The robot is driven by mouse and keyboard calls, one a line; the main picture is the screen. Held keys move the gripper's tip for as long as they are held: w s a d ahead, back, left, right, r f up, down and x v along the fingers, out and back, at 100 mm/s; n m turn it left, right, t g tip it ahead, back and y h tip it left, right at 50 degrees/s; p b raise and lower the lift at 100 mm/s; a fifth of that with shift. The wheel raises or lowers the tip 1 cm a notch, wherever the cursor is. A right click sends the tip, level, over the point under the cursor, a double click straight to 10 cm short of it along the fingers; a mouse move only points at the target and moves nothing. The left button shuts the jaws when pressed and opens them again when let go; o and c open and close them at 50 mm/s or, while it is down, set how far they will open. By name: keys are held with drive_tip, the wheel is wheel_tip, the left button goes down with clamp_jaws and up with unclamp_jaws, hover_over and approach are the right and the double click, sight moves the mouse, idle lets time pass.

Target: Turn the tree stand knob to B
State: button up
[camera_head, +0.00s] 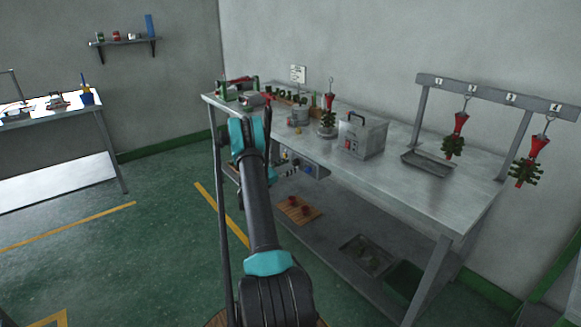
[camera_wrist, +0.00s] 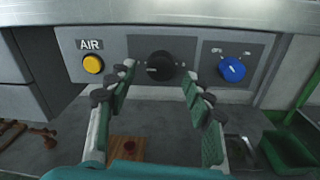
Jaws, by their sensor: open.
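A dark control panel under the bench's front edge carries a black knob (camera_wrist: 159,66) in the wrist view, in the middle of the panel. Its pointer mark looks turned toward the left; any letters around it are too small or hidden by my fingers. A blue knob (camera_wrist: 232,69) is on the right of the panel, under small unreadable marks. A yellow button (camera_wrist: 93,64) under an AIR label is on the left. My gripper (camera_wrist: 158,73) is open, with its green-padded fingers on either side of the black knob. I cannot tell whether they touch it.
The metal bench (camera_head: 398,180) holds a grey box (camera_head: 362,135) and a shallow tray (camera_head: 428,164). Red-and-green wax trees (camera_head: 455,135) hang from a rack at the right. The lower shelf has a wooden board (camera_head: 298,211) and a green bin (camera_wrist: 287,152).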

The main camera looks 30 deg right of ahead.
drive_tip(key=shift+d, duration=0.6)
drive_tip(key=c, duration=1.2)
drive_tip(key=shift+o, duration=0.2)
